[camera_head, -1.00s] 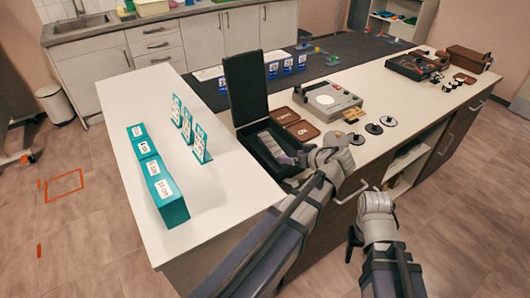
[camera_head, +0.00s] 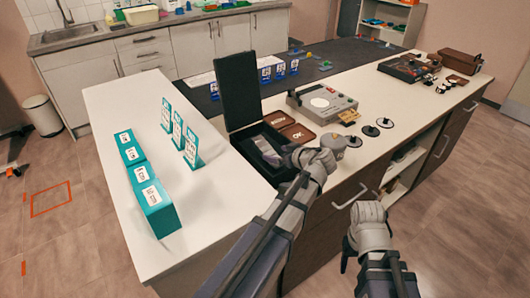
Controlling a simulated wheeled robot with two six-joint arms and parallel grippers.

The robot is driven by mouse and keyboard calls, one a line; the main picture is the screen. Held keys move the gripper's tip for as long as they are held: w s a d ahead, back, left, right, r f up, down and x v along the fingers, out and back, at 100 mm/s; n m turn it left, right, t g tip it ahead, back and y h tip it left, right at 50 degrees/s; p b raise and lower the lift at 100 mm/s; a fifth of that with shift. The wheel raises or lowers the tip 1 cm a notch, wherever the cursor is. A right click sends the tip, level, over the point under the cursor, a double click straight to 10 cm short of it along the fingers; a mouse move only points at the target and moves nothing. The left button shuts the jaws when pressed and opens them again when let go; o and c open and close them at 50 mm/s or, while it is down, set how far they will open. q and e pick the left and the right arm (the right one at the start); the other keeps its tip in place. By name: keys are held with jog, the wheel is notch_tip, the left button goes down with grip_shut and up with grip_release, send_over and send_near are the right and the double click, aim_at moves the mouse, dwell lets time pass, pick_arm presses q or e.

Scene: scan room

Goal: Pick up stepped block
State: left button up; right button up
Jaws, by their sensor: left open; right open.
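A grey stepped block (camera_head: 267,151) lies in the open black case (camera_head: 245,147) on the white counter. Its right end is close to my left gripper, and I cannot tell whether they touch. My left gripper (camera_head: 291,158) is open over the right side of the case, with its fingers near the block. My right gripper (camera_head: 347,257) is open and empty, low in front of the counter's drawers, away from the block.
The case's raised lid (camera_head: 239,90) stands behind the block. Brown boxes (camera_head: 297,133) and a grey device (camera_head: 322,104) sit to the right. Teal boxes (camera_head: 152,205) and upright cards (camera_head: 193,147) stand left. Counter (camera_head: 205,225) is clear in front.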

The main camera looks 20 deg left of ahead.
aim_at(270, 153)
pick_arm(q)
jog(key=b+x, duration=0.2)
jog(key=x, duration=0.2)
jog(key=shift+a+f, duration=0.15)
jog(key=shift+f, duration=0.15)
jog(key=shift+s+r, duration=0.1)
grip_shut()
dwell(0.5)
